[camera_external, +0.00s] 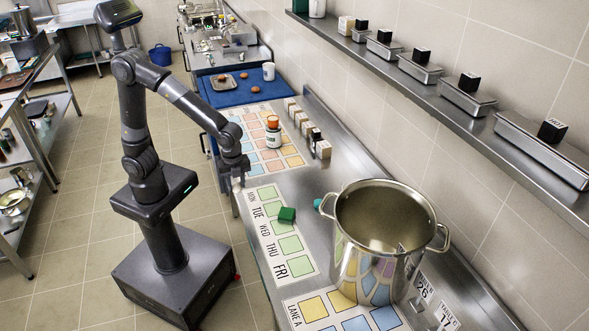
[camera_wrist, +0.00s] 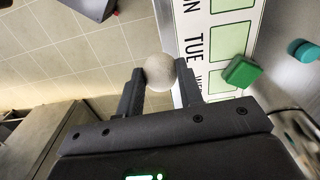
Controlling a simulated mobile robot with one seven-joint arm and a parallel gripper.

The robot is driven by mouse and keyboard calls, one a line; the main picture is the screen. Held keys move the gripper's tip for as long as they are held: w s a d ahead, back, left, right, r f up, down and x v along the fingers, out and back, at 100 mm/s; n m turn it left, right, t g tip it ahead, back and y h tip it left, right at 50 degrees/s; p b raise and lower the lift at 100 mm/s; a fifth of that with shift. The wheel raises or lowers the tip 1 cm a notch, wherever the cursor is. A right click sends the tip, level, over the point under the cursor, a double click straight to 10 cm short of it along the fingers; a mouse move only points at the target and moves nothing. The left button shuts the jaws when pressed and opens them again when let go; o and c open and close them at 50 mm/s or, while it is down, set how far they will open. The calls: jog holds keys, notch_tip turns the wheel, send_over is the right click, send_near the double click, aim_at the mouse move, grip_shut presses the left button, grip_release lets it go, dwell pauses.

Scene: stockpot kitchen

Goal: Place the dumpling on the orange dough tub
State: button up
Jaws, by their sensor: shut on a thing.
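The dumpling (camera_wrist: 160,71), a pale, speckled round ball, is between the two fingers of my gripper (camera_wrist: 161,85) in the wrist view. My gripper is shut on it, over the counter's front edge by the weekday strip. In the external view my gripper (camera_external: 237,180) hangs low at that edge, and the dumpling is too small to make out clearly. A white jar with an orange lid (camera_external: 273,132) stands upright on the coloured grid sheet, beyond my gripper; it is the only orange-topped tub I see. It is not in the wrist view.
A large steel stockpot (camera_external: 385,240) stands at the near right. A green block (camera_external: 287,215) lies on the weekday strip (camera_external: 268,236), with a teal item (camera_wrist: 303,51) nearby. Several small blocks (camera_external: 306,125) line the grid's right side. A blue mat (camera_external: 238,90) lies farther back.

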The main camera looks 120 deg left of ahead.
jog(key=s+a+r+n, duration=0.1)
jog(key=a+r+n, duration=0.3)
jog(key=a, duration=0.7)
jog(key=s+a+r+n, duration=0.25)
jog(key=a+r, duration=0.35)
jog(key=a, duration=0.5)
jog(key=s+a+r+n, duration=0.1)
jog(key=a+r+n, duration=0.4)
jog(key=a, duration=0.6)
send_over(272, 118)
jog(key=shift+m, duration=0.35)
jog(key=f, duration=0.5)
jog(key=shift+w+d+f, duration=0.2)
jog(key=shift+d+f, duration=0.05)
jog(key=shift+d, duration=0.1)
jog(key=shift+s+a+f, duration=0.15)
jog(key=shift+a+f, duration=0.2)
jog(key=shift+a, duration=0.05)
jog(key=shift+f, duration=1.9)
jog(key=shift+f, duration=0.15)
jog(key=o, duration=0.9)
jog(key=shift+o, duration=0.2)
